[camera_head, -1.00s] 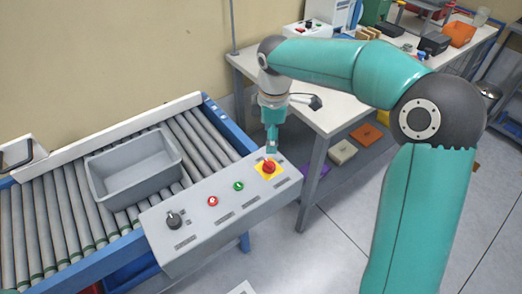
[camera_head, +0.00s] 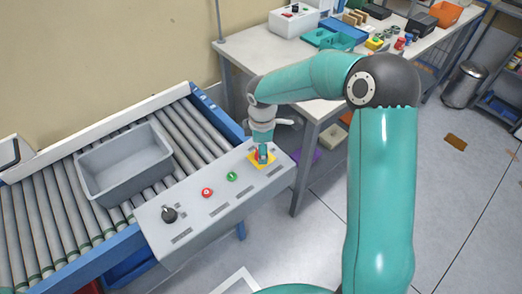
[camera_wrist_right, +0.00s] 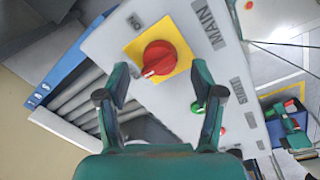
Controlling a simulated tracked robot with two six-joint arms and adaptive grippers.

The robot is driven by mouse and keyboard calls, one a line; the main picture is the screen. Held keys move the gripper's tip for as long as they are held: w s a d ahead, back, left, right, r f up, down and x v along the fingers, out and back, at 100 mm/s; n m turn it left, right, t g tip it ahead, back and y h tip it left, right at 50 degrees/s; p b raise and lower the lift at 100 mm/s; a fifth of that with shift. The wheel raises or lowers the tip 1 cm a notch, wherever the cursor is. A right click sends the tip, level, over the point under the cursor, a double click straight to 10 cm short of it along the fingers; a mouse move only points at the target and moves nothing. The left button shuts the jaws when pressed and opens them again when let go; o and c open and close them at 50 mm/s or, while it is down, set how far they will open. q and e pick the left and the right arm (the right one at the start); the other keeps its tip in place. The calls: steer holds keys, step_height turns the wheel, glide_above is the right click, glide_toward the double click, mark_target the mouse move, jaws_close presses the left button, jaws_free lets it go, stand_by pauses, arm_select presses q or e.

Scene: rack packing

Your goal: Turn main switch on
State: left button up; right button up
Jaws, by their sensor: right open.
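The main switch is a red rotary knob (camera_wrist_right: 159,57) on a yellow plate (camera_wrist_right: 132,50), beside a "MAIN" label in the right wrist view. A white mark on the knob points to the lower left in that view. In the head view the yellow plate (camera_head: 268,165) is at the right end of the grey control panel (camera_head: 218,212), and the gripper largely covers the knob. My right gripper (camera_head: 262,153) is right over the knob. In the right wrist view its open fingers (camera_wrist_right: 161,75) stand on either side of the knob's lower part; contact cannot be told. My left gripper is out of view.
The panel also carries a green button (camera_head: 232,176), a red button (camera_head: 207,192) and a black knob (camera_head: 169,214). A grey bin (camera_head: 125,164) rests on the roller conveyor (camera_head: 52,212). A workbench (camera_head: 255,62) with parts stands behind my right arm.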

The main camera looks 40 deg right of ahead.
steer(key=shift+f, duration=1.15)
steer(key=c, duration=1.1)
